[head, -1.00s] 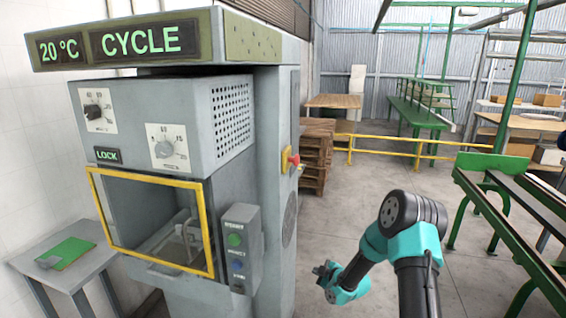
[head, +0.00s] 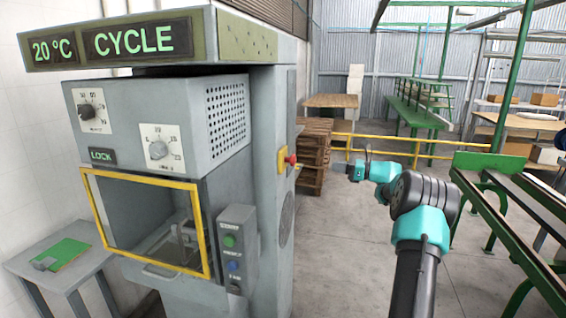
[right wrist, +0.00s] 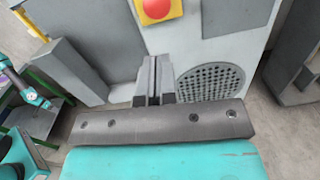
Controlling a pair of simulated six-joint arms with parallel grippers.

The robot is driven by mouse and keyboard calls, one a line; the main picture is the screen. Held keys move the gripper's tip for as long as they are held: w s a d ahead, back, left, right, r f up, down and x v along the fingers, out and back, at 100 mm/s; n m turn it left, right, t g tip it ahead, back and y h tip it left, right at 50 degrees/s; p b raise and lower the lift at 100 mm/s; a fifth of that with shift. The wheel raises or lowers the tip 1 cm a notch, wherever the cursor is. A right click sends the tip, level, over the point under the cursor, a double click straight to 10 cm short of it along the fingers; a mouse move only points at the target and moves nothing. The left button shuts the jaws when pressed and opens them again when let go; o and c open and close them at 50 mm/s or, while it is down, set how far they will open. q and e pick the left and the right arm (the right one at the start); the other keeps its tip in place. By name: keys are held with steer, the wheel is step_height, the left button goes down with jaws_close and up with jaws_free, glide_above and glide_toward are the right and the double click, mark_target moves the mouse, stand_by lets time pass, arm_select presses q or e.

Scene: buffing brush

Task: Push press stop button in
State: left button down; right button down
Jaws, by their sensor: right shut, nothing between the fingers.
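The stop button (head: 290,160) is a red knob on a yellow plate on the right side of the grey press (head: 274,120). It also shows in the right wrist view as a red disc (right wrist: 156,8) on yellow, at the top edge and partly cut off. My right gripper (head: 334,168) is right of the button in the head view, at about its height, with a gap between them. In the right wrist view the fingers (right wrist: 154,62) are shut with nothing between them, and point toward the press side below the button. My left gripper is not in the head view.
A round vent (right wrist: 212,82) lies below the button. Stacked pallets (head: 314,150) stand behind. The floor right of the press is open.

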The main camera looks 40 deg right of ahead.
mark_target(295, 161)
steer(key=shift+s+r+n+g, duration=0.25)
steer(key=shift+r+n+g, duration=0.2)
steer(key=shift+n, duration=0.25)
steer(key=x, duration=1.4)
steer(key=shift+a+r, duration=0.1)
steer(key=shift+r, duration=0.1)
